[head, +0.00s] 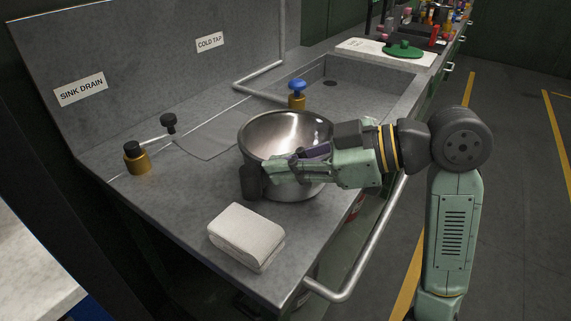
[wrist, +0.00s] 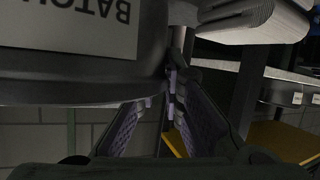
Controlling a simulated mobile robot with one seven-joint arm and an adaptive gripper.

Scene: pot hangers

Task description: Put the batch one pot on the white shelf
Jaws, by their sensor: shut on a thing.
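The pot (head: 287,128) is a round, shiny steel vessel on the grey sink counter. In the wrist view its dark side (wrist: 60,85) fills the upper left, with an upside-down label (wrist: 80,25) reading "BATCH"; the rest of the label is cut off. My gripper (head: 268,172) lies across the pot's near side, and a black cylindrical part (head: 252,182) shows at its fingertips. In the wrist view the fingers (wrist: 166,95) close in by the pot's side; the exact grip is dark. I cannot identify the white shelf with certainty; a pale surface (head: 30,255) shows at the lower left.
A folded white towel (head: 245,236) lies in front of the pot. A blue-knobbed tap (head: 297,90) stands behind it and a brass fitting (head: 137,158) to the left. A metal rail (head: 365,245) runs along the counter's front. Open floor (head: 510,180) is at right.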

